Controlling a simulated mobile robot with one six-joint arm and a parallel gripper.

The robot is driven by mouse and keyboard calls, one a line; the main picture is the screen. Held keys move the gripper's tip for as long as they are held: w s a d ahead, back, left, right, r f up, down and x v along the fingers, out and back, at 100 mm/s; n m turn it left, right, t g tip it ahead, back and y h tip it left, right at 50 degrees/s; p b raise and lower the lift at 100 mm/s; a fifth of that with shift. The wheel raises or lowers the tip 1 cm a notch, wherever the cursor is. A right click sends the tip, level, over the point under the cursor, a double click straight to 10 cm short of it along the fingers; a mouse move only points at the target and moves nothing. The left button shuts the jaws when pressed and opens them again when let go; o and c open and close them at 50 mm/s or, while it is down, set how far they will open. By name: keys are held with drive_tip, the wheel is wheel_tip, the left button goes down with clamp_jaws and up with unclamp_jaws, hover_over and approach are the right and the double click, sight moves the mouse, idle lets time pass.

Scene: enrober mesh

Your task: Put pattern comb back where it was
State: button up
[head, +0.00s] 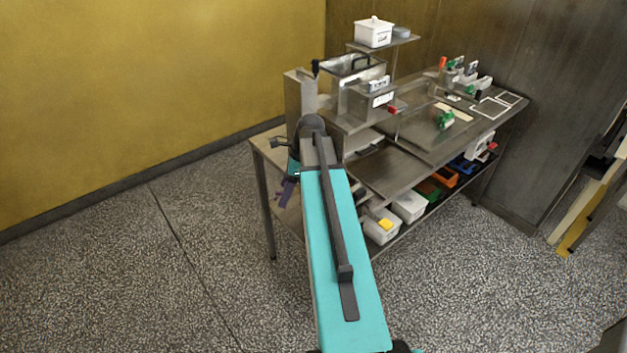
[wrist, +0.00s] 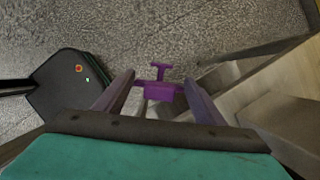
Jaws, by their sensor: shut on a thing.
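The pattern comb (wrist: 160,91) is a purple piece with a T-shaped end, seen between my fingertips in the wrist view. My gripper (wrist: 159,82) is shut on it and holds it in the air, with speckled floor behind it. In the head view my gripper (head: 287,188) is low at the left end of the steel bench (head: 375,172), partly hidden by my arm.
The bench top carries a white lidded tub (head: 374,32) on a raised shelf and a green-handled tool (head: 446,118). White bins (head: 409,206) stand on the lower shelf. A bench leg (head: 266,205) is close to my gripper. The floor at left is clear.

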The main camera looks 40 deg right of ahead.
drive_tip(key=w+a+f+n+g+b, duration=0.1)
drive_tip(key=a+f+n, duration=0.3)
drive_tip(key=a, duration=0.6)
drive_tip(key=w+a+f+n+g+b, duration=0.1)
drive_tip(key=a+f+n+g+b, duration=0.1)
drive_tip(key=a+f+n+b, duration=0.2)
drive_tip(key=w+a+f+n+g+b, duration=0.1)
drive_tip(key=a+f+n, duration=0.4)
drive_tip(key=a, duration=1.1)
drive_tip(key=n+g+b, duration=0.1)
drive_tip(key=n, duration=0.2)
drive_tip(key=shift+w+b, duration=0.35)
drive_tip(key=shift+a+f, duration=0.1)
drive_tip(key=shift+a, duration=0.15)
